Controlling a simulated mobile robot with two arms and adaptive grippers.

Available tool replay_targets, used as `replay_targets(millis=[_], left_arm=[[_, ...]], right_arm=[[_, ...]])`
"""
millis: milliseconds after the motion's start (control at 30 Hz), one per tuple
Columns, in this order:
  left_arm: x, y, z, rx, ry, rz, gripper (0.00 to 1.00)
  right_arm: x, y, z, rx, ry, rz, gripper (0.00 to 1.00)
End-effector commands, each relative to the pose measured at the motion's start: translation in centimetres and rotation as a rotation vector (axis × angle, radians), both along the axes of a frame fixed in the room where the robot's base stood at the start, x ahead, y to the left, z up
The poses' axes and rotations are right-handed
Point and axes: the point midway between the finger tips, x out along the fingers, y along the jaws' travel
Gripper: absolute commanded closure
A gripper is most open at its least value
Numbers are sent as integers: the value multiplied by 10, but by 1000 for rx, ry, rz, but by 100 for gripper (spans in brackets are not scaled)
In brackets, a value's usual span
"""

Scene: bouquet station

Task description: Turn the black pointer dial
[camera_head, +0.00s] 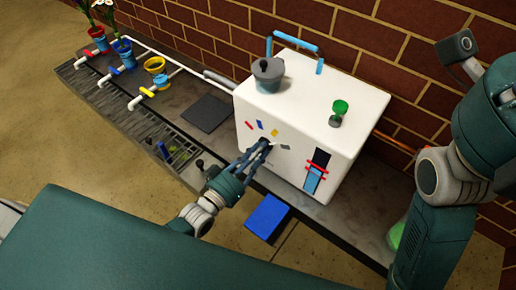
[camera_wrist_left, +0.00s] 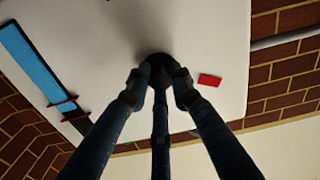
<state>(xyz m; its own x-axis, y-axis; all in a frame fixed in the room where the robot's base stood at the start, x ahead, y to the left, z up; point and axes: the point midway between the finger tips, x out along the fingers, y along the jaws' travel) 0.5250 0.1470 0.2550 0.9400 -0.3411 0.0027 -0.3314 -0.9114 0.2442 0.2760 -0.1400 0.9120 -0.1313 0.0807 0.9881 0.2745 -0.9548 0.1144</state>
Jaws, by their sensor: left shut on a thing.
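The black pointer dial (camera_head: 265,143) sits on the front face of a white box (camera_head: 298,152), with small yellow, blue, red and grey marks around it. In the left wrist view the dial (camera_wrist_left: 158,62) is a dark round shape, mostly hidden by my fingers. My left gripper (camera_head: 262,150) is at the dial, its fingers shut on it; it also shows in the left wrist view (camera_wrist_left: 158,78). Which way the pointer faces cannot be made out. My right arm shows at the right edge, but its gripper is not in view.
A grey pot (camera_head: 268,71) and a green goblet-like piece (camera_head: 339,110) stand on the white box. A blue pad (camera_head: 267,216) lies in front of it. Pipes with coloured vases (camera_head: 156,70) run at the left. A brick wall (camera_head: 400,60) stands close behind.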

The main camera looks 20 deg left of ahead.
Motion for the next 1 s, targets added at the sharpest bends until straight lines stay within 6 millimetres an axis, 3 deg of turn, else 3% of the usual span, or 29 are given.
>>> replay_targets(millis=[500,1000], left_arm=[[1,-1,-1,-336,128,-1,100],[2,-2,-1,-425,158,-2,100]], right_arm=[[11,-2,-7,5,58,4,100],[11,-2,-8,7,65,6,100]])
